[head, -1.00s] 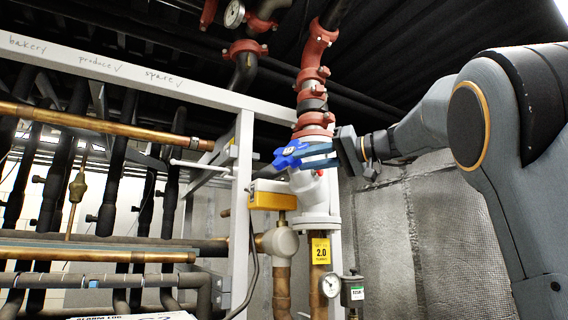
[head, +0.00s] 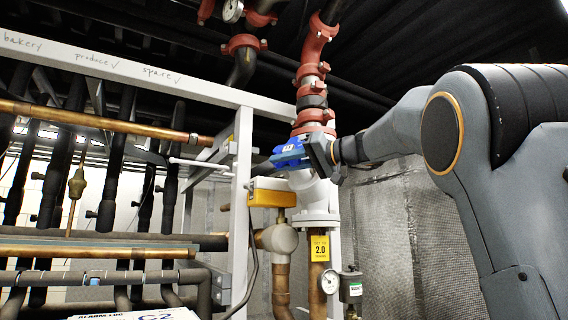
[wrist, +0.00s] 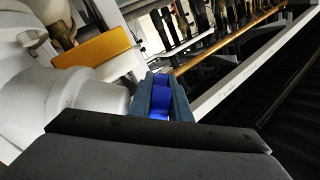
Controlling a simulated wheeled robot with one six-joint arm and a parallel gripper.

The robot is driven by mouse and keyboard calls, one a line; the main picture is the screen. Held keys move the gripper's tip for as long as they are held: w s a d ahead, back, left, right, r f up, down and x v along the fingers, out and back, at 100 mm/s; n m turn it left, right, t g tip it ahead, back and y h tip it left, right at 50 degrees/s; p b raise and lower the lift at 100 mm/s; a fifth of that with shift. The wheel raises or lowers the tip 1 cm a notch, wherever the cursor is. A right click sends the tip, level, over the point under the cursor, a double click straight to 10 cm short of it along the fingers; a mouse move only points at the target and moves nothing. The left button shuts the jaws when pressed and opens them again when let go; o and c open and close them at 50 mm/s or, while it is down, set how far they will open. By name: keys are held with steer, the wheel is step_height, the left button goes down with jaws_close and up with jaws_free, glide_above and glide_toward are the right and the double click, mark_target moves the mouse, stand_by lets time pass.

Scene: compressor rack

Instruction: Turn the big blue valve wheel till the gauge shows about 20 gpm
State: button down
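The blue valve wheel (head: 289,152) sits on the white valve body (head: 313,190) below the red pipe couplings. My gripper (head: 292,160) reaches it from the right, and its fingers cover part of the wheel. In the wrist view, blue wheel material (wrist: 161,98) fills the gap between the two dark fingers of my gripper (wrist: 162,90), which look shut on it. A round white gauge (head: 329,282) is low on the pipe, beside a small box with a green label; its reading is too small to tell. Another dial (head: 232,10) is at the top.
A yellow box (head: 270,193) sits just left of the valve body, and shows in the wrist view (wrist: 92,47). A yellow "2.0" tag (head: 320,248) hangs below. A grey frame post (head: 240,215) and copper pipes (head: 100,118) stand left.

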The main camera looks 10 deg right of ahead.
mark_target(294, 166)
steer(key=shift+d+r+g+p, duration=0.1)
steer(key=shift+d+g+p, duration=0.1)
steer(key=shift+g+p, duration=0.4)
steer(key=g+p, duration=0.1)
steer(key=p, duration=0.1)
steer(key=n+p, duration=0.1)
steer(key=p, duration=0.1)
steer(key=shift+s+d+r+g, duration=0.1)
steer(key=shift+s+d+g, duration=0.1)
steer(key=shift+s+g, duration=0.2)
steer(key=g+p, duration=0.1)
steer(key=p, duration=0.3)
steer(key=n+g+h+p, duration=0.1)
steer(key=g+p, duration=0.1)
steer(key=p, duration=0.2)
steer(key=s+d+n+g+p, duration=0.1)
steer(key=p, duration=0.3)
steer(key=shift+r+g+h, duration=0.1)
steer(key=shift+g+h, duration=0.2)
steer(key=p, duration=0.1)
steer(key=g+p, duration=0.1)
steer(key=shift+d+h+p, duration=0.25)
steer(key=shift+h+p, duration=0.1)
steer(key=shift+h, duration=0.05)
steer(key=shift+n+g, duration=0.3)
steer(key=shift+s+d+g+p, duration=0.15)
steer(key=shift+g+p, duration=0.35)
steer(key=shift+p, duration=0.15)
